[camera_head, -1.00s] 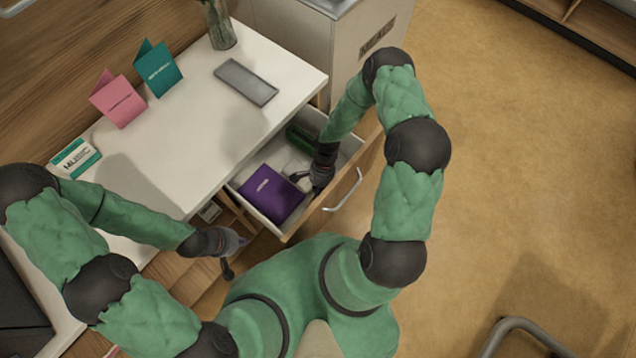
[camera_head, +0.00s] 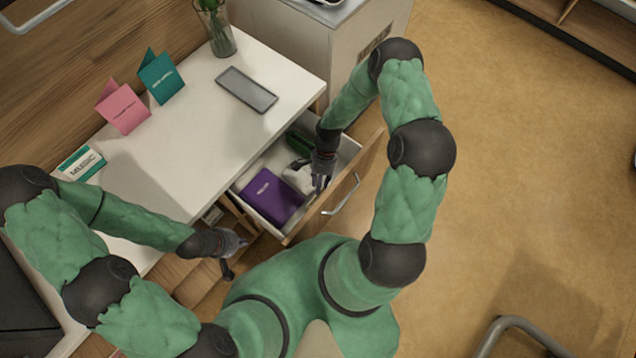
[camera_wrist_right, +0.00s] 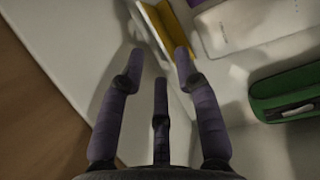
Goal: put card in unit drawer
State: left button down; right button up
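A purple card (camera_head: 271,198) is inside the open unit drawer (camera_head: 290,236), at its near left end. My right gripper (camera_head: 319,184) is over the drawer, to the right of the card and apart from it. In the right wrist view its fingers (camera_wrist_right: 158,75) are spread with nothing between them. A folded piece with a yellow inside (camera_wrist_right: 178,28) shows beyond the fingertips; I cannot tell surely that it is the purple card. My left gripper (camera_head: 234,258) hangs to the left of the drawer, its fingers apart and empty.
The drawer also holds a green case (camera_wrist_right: 287,92) and a white item (camera_head: 298,178).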

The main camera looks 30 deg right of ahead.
jog(key=p+v, duration=0.1)
jog(key=v, duration=0.4)
jog(key=shift+f, duration=0.1)
